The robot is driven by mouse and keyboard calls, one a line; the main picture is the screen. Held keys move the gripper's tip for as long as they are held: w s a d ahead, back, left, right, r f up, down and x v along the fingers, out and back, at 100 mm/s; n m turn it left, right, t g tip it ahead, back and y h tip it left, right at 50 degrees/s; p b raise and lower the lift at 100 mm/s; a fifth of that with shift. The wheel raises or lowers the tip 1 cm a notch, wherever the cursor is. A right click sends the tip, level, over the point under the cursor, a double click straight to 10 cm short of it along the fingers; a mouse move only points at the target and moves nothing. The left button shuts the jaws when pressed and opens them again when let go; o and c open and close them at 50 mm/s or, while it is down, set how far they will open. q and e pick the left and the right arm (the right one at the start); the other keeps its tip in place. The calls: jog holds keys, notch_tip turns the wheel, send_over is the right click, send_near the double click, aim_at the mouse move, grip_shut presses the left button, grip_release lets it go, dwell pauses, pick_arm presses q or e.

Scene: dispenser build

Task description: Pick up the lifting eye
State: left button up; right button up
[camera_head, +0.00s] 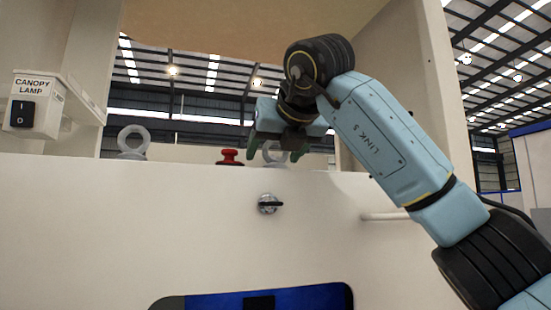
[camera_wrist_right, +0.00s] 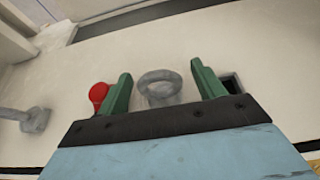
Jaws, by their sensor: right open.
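A grey lifting eye (camera_head: 274,151) stands on top of the cream dispenser housing, partly hidden behind my right gripper (camera_head: 279,152) in the head view. In the right wrist view this lifting eye (camera_wrist_right: 160,87) lies between the two green fingers of my right gripper (camera_wrist_right: 160,85), which are apart with a gap on each side. Contact with it is not visible. A second grey lifting eye (camera_head: 133,142) stands on the housing at the left; it also shows at the left edge of the right wrist view (camera_wrist_right: 30,118). My left gripper is not in view.
A red mushroom button (camera_head: 230,157) stands just left of the nearer eye and beside a finger in the wrist view (camera_wrist_right: 98,93). A canopy lamp switch box (camera_head: 36,104) is at the left. A knob (camera_head: 268,204) and handle bar (camera_head: 385,216) are on the front panel (camera_head: 130,230).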

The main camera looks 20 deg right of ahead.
jog(key=c, duration=1.1)
jog(key=shift+r, duration=0.1)
notch_tip(320, 180, up, 9)
jog(key=shift+a+r, duration=0.1)
jog(key=shift+r, duration=0.2)
